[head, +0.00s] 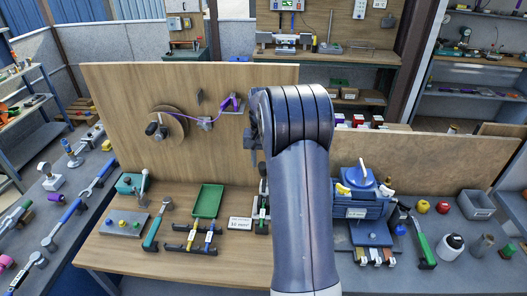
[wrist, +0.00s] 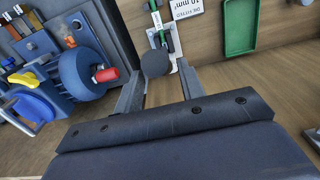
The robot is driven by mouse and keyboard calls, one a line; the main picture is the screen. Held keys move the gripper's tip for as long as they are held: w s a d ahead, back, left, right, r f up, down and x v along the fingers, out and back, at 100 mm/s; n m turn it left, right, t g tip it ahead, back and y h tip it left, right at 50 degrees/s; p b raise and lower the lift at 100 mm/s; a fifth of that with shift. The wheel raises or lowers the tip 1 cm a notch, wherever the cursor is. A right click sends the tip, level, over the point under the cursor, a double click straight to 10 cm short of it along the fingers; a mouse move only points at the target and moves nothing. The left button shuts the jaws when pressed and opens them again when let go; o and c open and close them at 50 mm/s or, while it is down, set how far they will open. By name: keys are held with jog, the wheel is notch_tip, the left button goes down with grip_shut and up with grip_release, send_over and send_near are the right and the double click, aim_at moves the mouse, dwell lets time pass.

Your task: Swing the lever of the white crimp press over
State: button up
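The crimp press (head: 262,212) stands on the wooden bench just left of my arm in the head view, narrow and partly hidden by it. In the wrist view, a narrow fixture with a white plate (wrist: 174,54) and green parts looks like this press. A dark round knob (wrist: 155,63) is at its near end, probably the lever's end. My gripper (wrist: 161,70) is open, with its two grey fingers apart and the knob between their tips in the picture. A gap shows right of the knob; contact and depth are unclear. My arm hides the fingers in the head view.
A "10 mm" label card (head: 240,223) and a green tray (head: 208,201) are left of the press. A blue machine (head: 358,205) with a red-tipped shaft (wrist: 106,75) stands on the other side. A wooden back panel (head: 120,100) rises behind the bench.

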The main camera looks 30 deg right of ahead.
jog(key=shift+o, duration=0.9)
jog(key=shift+s+a+r, duration=0.1)
jog(key=shift+r, duration=3.45)
jog(key=shift+r, duration=0.1)
notch_tip(320, 180, up, 11)
jog(key=shift+f+b, duration=0.2)
jog(key=shift+b, duration=0.15)
jog(key=shift+f, duration=0.1)
notch_tip(320, 180, down, 14)
jog(key=shift+r+p, duration=0.15)
jog(key=shift+p, duration=0.2)
jog(key=shift+r, duration=0.1)
